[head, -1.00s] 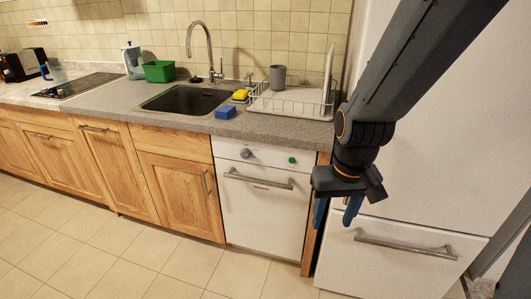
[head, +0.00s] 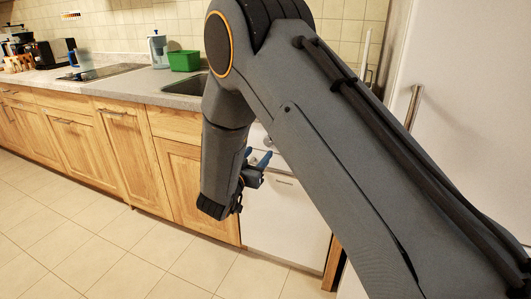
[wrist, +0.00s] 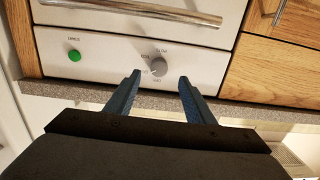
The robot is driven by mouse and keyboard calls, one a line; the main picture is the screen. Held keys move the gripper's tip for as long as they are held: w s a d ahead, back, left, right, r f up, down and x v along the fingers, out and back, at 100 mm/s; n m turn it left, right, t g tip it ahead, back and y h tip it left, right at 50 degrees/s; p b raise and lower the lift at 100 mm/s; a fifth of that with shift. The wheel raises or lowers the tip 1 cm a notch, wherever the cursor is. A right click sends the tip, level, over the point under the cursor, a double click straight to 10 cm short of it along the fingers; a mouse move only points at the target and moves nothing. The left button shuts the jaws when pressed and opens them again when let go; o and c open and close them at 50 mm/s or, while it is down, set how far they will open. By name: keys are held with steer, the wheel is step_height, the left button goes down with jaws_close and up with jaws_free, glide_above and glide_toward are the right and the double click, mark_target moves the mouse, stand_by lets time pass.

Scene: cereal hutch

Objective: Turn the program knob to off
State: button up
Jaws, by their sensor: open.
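The program knob (wrist: 158,67) is a round grey dial on the white dishwasher's control panel (wrist: 110,60), with small printed labels around it. In the wrist view, which shows the panel upside down, my gripper (wrist: 158,78) has its two blue fingers spread, one on each side of the knob in the picture. I cannot tell whether the fingertips reach it. In the head view my gripper (head: 262,160) points at the dishwasher front (head: 285,225), and my arm hides the knob.
A green button (wrist: 75,56) sits on the same panel. The dishwasher's bar handle (wrist: 160,10) lies beyond the panel in the wrist view. The worktop edge (wrist: 255,112) runs close to my fingers. The tiled floor (head: 110,250) is clear.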

mark_target(267, 143)
steer(key=x, duration=0.7)
steer(key=shift+w+d+r, duration=0.1)
steer(key=shift+w, duration=0.1)
steer(key=c, duration=1.1)
